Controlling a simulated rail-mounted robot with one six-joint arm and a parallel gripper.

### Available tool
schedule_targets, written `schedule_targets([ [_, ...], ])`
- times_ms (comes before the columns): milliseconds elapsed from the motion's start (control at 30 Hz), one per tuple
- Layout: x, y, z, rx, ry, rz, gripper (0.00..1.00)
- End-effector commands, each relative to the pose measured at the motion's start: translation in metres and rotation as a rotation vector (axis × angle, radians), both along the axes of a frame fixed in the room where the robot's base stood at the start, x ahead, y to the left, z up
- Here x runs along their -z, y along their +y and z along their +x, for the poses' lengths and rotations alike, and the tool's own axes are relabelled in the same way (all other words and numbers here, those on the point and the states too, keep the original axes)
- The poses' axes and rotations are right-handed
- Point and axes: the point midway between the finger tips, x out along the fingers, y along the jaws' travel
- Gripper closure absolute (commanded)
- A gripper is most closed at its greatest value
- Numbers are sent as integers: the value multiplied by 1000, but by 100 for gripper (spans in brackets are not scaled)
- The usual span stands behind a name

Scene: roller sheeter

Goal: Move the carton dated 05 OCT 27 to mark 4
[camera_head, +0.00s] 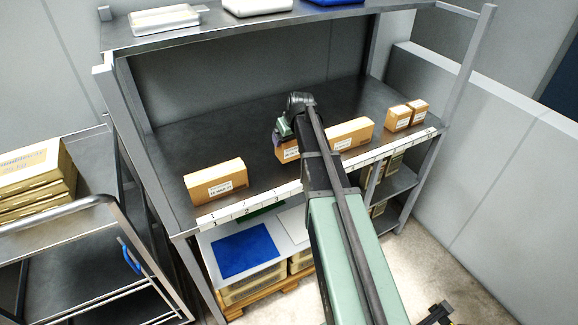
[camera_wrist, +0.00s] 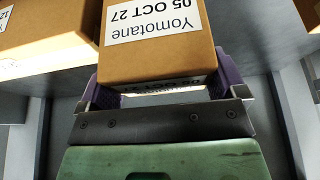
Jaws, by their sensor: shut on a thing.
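The carton labelled "Yomotane 05 OCT 27" (camera_wrist: 200,60) fills the top middle of the wrist view. The purple fingers of my gripper (camera_wrist: 166,88) are shut on its two sides. In the head view my gripper (camera_head: 285,132) is over the middle of the shelf, and the same carton (camera_head: 287,151) shows under it, partly hidden by my arm. I cannot tell whether the carton touches the shelf. The number strip (camera_head: 246,211) runs along the shelf's front edge. Its marks 1, 2 and 3 show at the left; my arm covers the strip's middle, and mark 4 is not readable.
A long carton (camera_head: 216,181) stands at the left behind the low marks. Another carton (camera_head: 351,134) stands close to the right of my gripper, and two small cartons (camera_head: 397,118) (camera_head: 418,110) stand farther right. Shelf space between the left carton and my gripper is clear. An upper shelf (camera_head: 205,38) hangs above.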

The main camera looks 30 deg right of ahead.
Motion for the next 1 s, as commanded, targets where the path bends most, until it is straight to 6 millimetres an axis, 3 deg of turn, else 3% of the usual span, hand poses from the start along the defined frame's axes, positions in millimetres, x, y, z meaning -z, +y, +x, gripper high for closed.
schedule_targets([
  [33, 10, 0, 0, 0, 0, 0, 37],
  [167, 9, 0, 0, 0, 0, 0, 37],
  [400, 53, 0, 0, 0, 0, 0, 37],
  [767, 53, 0, 0, 0, 0, 0, 37],
  [800, 51, 0, 0, 0, 0, 0, 5],
  [833, 51, 0, 0, 0, 0, 0, 1],
  [1000, 51, 0, 0, 0, 0, 0, 0],
])
